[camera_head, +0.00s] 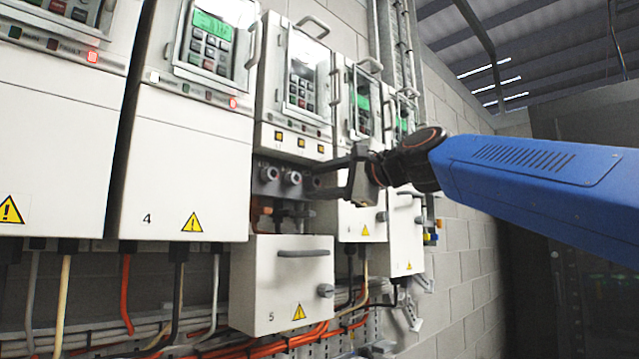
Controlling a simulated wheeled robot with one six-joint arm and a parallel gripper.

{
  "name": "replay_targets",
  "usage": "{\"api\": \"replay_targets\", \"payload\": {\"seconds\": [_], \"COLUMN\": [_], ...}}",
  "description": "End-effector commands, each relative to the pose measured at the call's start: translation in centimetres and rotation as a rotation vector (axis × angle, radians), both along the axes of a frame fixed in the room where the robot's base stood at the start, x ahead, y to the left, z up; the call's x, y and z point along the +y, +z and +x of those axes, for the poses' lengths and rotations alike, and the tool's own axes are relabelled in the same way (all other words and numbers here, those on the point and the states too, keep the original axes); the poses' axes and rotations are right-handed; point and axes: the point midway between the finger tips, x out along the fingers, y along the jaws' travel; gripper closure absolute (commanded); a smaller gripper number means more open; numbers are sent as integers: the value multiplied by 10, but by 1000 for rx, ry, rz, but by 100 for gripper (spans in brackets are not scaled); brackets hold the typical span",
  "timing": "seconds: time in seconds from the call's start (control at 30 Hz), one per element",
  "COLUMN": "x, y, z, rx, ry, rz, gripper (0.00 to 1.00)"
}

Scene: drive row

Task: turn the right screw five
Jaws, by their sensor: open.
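Drive five (262,135) is the unit whose lower cover (270,285), marked 5, hangs below its opened terminal bay. A dark terminal block in the bay carries round screws: a left one (269,173), a middle one (292,178) and the right one (314,183). The right screw is dark and sits by my gripper's fingertips. My gripper (326,178) comes in from the right, open, with its fingers at the right end of the block. Whether a finger touches the right screw cannot be told.
Drive four (185,150), with a red light, stands closed to the left. More drives (362,205) stand close on the right behind my gripper. The lowered cover has a handle (303,253) and a knob (326,290) sticking out. Cables (290,338) run below.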

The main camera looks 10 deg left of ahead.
Motion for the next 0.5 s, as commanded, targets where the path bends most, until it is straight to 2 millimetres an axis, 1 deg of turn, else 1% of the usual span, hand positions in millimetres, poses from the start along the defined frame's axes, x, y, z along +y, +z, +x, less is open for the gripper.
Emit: {"api": "replay_targets", "payload": {"seconds": [0.17, 0.5], "x": [-24, -82], "y": [1, 1], "z": [-14, -48], "rx": [-2, -2], "ry": [-2, -3], "rz": [1, 0], "gripper": [58, 58]}}
